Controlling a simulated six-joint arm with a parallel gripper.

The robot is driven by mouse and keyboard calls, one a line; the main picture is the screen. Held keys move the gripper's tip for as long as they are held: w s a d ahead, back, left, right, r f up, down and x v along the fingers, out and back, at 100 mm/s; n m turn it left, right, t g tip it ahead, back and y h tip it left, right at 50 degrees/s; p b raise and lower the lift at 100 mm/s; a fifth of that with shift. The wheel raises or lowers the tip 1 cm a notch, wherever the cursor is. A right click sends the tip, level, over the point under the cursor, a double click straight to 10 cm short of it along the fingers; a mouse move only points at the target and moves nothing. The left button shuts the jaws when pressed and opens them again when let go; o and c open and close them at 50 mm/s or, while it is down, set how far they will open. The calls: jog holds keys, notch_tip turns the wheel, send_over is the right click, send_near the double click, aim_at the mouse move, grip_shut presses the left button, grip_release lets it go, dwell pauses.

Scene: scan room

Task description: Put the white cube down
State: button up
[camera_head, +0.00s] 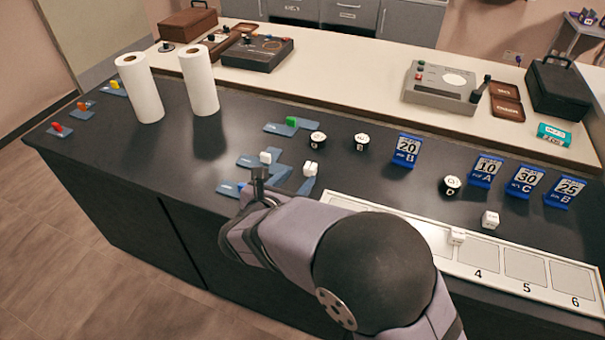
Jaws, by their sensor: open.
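My arm hides the tray's left part.
Two paper rolls (140,88) (199,80) stand at the left. Black round pieces (318,140) (361,142) (451,185) and blue number signs (407,150) stand on the counter. Blue holders with coloured pieces (290,123) lie around. A bare dark stretch (160,160) is left of my gripper.

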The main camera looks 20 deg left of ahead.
jog(key=shift+v, duration=1.5)
